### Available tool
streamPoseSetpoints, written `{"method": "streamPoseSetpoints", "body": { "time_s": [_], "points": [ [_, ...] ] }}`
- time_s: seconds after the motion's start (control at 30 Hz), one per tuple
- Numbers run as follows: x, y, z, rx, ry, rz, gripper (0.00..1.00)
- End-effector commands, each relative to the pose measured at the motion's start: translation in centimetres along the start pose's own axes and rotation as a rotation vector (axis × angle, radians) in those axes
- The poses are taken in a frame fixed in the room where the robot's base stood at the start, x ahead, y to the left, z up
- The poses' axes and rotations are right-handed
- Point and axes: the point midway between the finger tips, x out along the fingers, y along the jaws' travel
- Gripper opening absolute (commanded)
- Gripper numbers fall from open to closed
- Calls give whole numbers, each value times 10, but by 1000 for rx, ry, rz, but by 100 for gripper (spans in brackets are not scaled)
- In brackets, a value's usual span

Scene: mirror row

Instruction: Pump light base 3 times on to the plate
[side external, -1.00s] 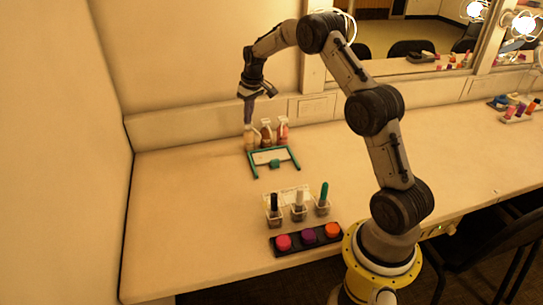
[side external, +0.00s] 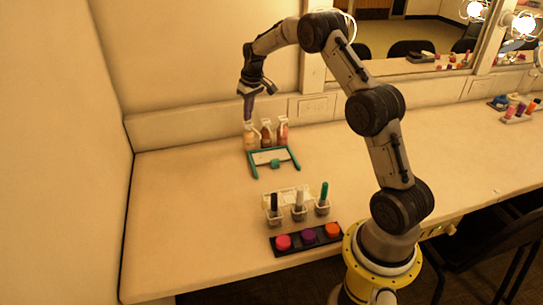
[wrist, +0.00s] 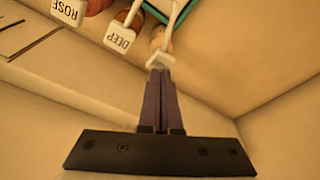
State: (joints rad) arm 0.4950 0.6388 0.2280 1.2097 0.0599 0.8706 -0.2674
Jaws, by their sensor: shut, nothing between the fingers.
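Three pump bottles stand in a row near the back wall. The leftmost bottle (side external: 250,140) holds the palest liquid; its pump top also shows in the wrist view (wrist: 160,60), its label hidden by my fingers. The other two bottles are the DEEP one (wrist: 120,36) and the ROSE one (wrist: 68,11). My gripper (side external: 247,121) points down, shut and empty, with its tips at or just above the leftmost pump top; I cannot tell whether they touch. A pale plate (side external: 262,158) lies in a teal frame in front of the bottles.
A clear rack (side external: 272,200) with several brushes stands nearer the front, behind a black tray (side external: 292,246) of coloured pots. The wall rises close behind the bottles. The left of the counter (side external: 185,220) is clear.

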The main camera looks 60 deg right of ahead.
Motion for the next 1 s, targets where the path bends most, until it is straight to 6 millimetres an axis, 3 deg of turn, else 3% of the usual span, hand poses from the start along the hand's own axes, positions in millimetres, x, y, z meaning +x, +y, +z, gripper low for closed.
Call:
{"method": "streamPoseSetpoints", "body": {
  "time_s": [0.7,1.0],
  "points": [
    [24,0,5,0,-3,-1,0],
    [23,0,5,0,-2,-1,0]
  ]
}}
